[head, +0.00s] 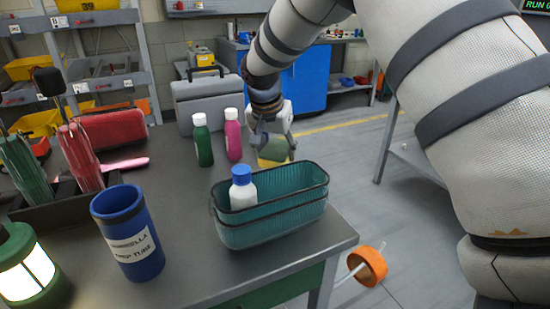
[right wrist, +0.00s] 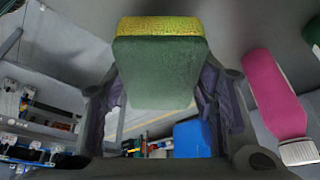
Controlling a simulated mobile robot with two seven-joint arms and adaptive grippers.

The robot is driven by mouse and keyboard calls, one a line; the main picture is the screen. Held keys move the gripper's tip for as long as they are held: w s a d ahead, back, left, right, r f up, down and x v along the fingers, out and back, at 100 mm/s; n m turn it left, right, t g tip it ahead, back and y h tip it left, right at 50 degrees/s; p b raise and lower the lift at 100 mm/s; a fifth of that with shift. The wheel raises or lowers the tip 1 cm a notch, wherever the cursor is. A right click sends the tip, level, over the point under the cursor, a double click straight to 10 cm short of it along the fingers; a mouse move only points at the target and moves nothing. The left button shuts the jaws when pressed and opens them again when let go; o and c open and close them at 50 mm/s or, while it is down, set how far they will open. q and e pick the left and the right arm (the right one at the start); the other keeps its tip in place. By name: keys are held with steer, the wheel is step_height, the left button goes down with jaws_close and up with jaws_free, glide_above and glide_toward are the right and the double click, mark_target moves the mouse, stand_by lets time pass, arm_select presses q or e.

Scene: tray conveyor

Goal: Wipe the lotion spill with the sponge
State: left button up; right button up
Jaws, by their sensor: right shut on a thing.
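My right gripper (head: 272,136) is shut on a sponge (head: 275,152), which has a yellow face and a green face. In the head view the sponge is behind the teal basket, near the table's far right edge. The sponge (right wrist: 160,70) also shows between the fingers in the right wrist view. I cannot tell whether it touches the table. No lotion spill can be made out. A white bottle with a blue cap (head: 243,188) stands in the teal basket (head: 270,232). My left gripper is not in view.
A green bottle (head: 203,142) and a pink bottle (head: 233,140) stand left of the sponge. A blue tube (head: 130,238), a lantern (head: 25,265) and a grey toolbox (head: 207,97) are also on the table. Bare table (head: 185,200) lies left of the basket.

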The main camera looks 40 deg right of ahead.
steer(key=shift+r, duration=1.8)
steer(key=shift+s, duration=0.1)
